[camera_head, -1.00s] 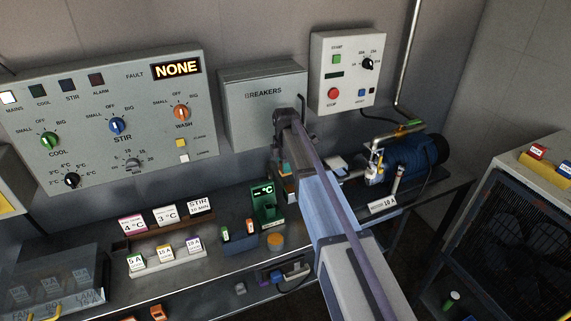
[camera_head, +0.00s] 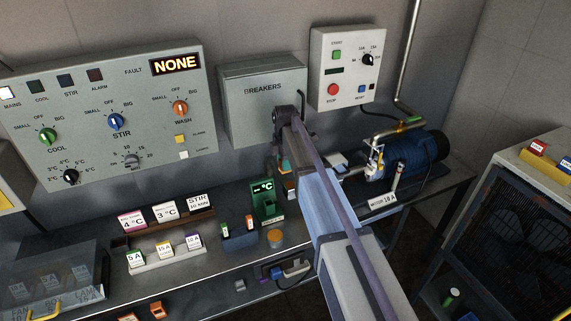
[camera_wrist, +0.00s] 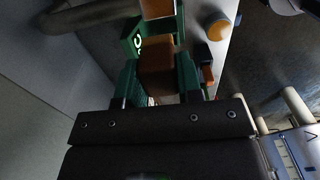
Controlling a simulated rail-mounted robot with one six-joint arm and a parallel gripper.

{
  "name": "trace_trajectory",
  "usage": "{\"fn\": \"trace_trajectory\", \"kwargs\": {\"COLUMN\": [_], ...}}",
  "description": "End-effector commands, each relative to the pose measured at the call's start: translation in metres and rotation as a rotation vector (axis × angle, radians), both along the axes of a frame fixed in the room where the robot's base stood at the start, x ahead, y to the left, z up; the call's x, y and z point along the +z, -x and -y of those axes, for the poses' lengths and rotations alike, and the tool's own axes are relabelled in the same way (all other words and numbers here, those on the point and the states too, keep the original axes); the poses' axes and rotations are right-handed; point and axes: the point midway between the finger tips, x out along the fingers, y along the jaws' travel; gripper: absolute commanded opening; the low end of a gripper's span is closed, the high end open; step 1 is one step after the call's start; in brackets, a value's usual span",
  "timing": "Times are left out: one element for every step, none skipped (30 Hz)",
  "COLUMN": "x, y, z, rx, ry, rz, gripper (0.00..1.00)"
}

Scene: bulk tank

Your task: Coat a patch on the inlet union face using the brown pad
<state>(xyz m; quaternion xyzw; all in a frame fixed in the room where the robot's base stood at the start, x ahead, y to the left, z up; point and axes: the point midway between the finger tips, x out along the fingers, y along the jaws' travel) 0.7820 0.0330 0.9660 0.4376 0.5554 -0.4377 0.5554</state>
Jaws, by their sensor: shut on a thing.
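My gripper (camera_wrist: 157,72) is shut on the brown pad (camera_wrist: 157,54), a brown block between its two green fingers in the wrist view. In the head view my arm hides most of the gripper; a small teal and brown part shows left of the arm, in front of the breaker box. The blue pump (camera_head: 412,158) stands on the bench right of my arm, with metal pipework and fittings at its left end. I cannot tell which fitting is the inlet union, and its face is not clearly visible. The gripper appears left of the pump and apart from it.
A green °C device (camera_head: 267,201) and a round orange-topped container (camera_head: 275,238) stand on the bench left of my arm. The breaker box (camera_head: 262,100) and the start/stop box (camera_head: 347,68) are on the wall behind. Labelled blocks (camera_head: 165,250) stand farther left.

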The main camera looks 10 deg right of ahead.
Motion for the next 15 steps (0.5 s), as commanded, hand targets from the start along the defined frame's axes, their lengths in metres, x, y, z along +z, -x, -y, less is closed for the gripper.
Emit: {"fn": "trace_trajectory", "kwargs": {"x": [-0.007, -0.01, -0.013, -0.016, -0.019, -0.023, -0.026, -0.029, -0.032, -0.035, -0.038, -0.041, -0.044, -0.047, -0.05], "y": [0.0, 0.0, 0.0, 0.0, 0.0, 0.0, 0.0, 0.0, 0.0, 0.0, 0.0, 0.0, 0.0, 0.0, 0.0], "z": [0.0, 0.0, 0.0, 0.0, 0.0, 0.0, 0.0, 0.001, 0.001, 0.001, 0.001, 0.001, 0.001, 0.001, 0.001], "rx": [0.0, 0.0, 0.0, 0.0, 0.0, 0.0, -0.001, -0.001, -0.001, -0.001, -0.001, -0.001, -0.001, -0.001, -0.001], "ry": [0.0, 0.0, 0.0, 0.0, 0.0, 0.0, 0.0, 0.0, 0.0, 0.0, 0.0, 0.0, 0.0, 0.0, 0.0], "rz": [0.0, 0.0, 0.0, 0.0, 0.0, 0.0, 0.0, 0.0, 0.0, 0.0, 0.0, 0.0, 0.0, 0.0, 0.0], "gripper": [0.14, 0.14, 0.14, 0.14, 0.14, 0.14, 0.14, 0.14, 0.14, 0.14, 0.14, 0.14, 0.14, 0.14, 0.14]}}
